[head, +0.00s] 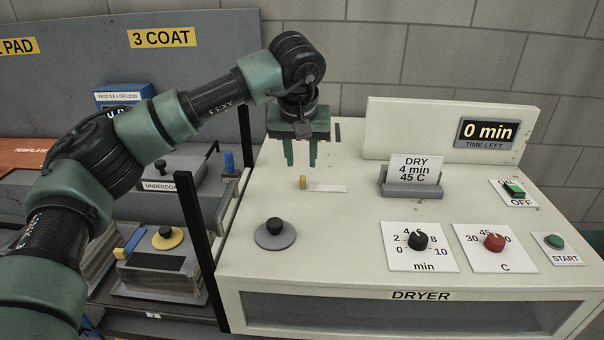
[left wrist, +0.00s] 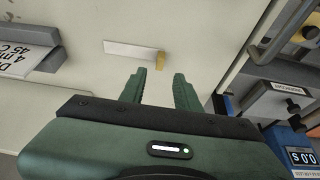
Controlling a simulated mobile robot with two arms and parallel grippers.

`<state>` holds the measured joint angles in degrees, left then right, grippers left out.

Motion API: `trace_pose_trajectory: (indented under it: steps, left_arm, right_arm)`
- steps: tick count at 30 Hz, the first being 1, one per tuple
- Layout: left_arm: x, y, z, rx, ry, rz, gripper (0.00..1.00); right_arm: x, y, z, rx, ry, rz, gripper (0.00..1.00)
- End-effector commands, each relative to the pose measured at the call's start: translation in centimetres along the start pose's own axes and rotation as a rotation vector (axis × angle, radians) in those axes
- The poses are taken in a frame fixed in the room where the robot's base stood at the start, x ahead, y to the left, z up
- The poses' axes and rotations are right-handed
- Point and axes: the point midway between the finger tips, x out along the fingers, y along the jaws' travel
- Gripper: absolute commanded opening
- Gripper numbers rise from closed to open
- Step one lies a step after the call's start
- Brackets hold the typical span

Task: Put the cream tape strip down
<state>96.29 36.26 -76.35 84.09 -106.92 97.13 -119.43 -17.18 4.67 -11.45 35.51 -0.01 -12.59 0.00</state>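The cream tape strip (head: 328,188) lies flat on the dryer's top, with a small yellow block (head: 303,182) at its left end. In the left wrist view the strip (left wrist: 130,49) lies beyond my fingertips, with its yellow end (left wrist: 160,61) nearest the gap between them. My left gripper (head: 301,165) points down just above and behind the yellow end. Its two fingers are apart with nothing between them, as the left wrist view (left wrist: 159,74) also shows. My right gripper is not in view.
The dryer (head: 350,296) has a card holder (head: 411,188) right of the strip, a grey disc with a black knob (head: 275,235) in front, and dials (head: 418,240) at front right. A black post (head: 198,225) stands at its left edge. Bare top surrounds the strip.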

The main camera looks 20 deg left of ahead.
Motion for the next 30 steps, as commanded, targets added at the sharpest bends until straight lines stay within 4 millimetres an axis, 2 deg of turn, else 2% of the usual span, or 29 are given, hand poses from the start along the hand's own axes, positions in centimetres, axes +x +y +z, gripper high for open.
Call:
trace_pose_trajectory:
  steps: [3, 9, 25, 28, 30]
  left_arm:
    - [-2.3, 0.1, 0.0, 0.001, 0.003, 0.002, 0.32]
    - [-4.7, 0.1, 0.0, 0.000, 0.001, 0.001, 0.32]
    - [-5.2, 0.0, 0.0, 0.000, -0.001, 0.000, 0.32]
    - [-6.1, 0.0, -0.4, -0.001, 0.000, 0.000, 0.32]
    - [-7.5, 0.0, -1.0, -0.001, 0.000, 0.001, 0.32]
  right_arm:
    - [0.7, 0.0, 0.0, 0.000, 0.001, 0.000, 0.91]
    - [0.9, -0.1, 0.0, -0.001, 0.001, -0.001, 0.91]
    - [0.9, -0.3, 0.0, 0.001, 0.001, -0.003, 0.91]
    - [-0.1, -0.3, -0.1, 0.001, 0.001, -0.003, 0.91]
    - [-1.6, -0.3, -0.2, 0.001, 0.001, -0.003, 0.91]
